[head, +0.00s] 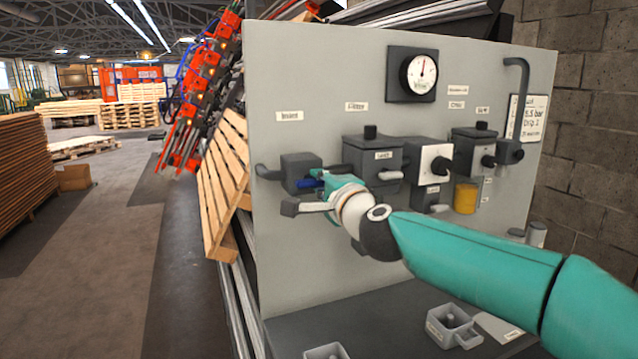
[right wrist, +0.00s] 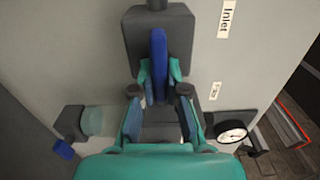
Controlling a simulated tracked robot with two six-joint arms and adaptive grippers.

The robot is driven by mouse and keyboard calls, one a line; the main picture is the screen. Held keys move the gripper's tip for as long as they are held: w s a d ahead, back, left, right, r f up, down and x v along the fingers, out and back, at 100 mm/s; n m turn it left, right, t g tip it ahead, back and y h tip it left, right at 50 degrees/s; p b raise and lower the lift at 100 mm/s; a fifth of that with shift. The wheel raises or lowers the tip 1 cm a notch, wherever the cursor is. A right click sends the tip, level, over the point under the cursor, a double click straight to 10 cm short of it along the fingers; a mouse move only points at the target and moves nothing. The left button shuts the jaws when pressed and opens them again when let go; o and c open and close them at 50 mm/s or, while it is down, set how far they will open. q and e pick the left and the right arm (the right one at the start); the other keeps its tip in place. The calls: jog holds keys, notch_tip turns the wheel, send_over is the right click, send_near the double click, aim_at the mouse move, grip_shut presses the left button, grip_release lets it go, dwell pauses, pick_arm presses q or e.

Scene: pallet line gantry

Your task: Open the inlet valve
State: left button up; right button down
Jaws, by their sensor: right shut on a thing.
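The inlet valve is a dark grey block (head: 299,168) at the left of the grey panel, under a label that seems to read Inlet. In the right wrist view, the block (right wrist: 133,40) carries a blue lever (right wrist: 158,60). The lever runs roughly in line with the pipe stub at the block's end. In the head view the lever (head: 306,184) lies near level, partly hidden by my gripper. My right gripper (head: 322,183) has its teal fingers shut on the lever; they sit on both sides of it in the right wrist view (right wrist: 160,78). My left gripper is not in view.
The panel (head: 300,270) also carries a filter housing (head: 372,160), a white-faced switch (head: 434,162), a yellow cup (head: 465,198) and a gauge (head: 421,75). A small grey box (head: 440,325) stands on the ledge below. A wooden pallet (head: 222,190) leans left of the panel.

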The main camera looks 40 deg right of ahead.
jog(key=c, duration=1.2)
grip_release()
jog(key=shift+f, duration=0.3)
jog(key=shift+r, duration=0.1)
jog(key=shift+s, duration=0.1)
jog(key=v, duration=1.1)
jog(key=shift+s+a, duration=0.15)
jog(key=shift+s, duration=0.25)
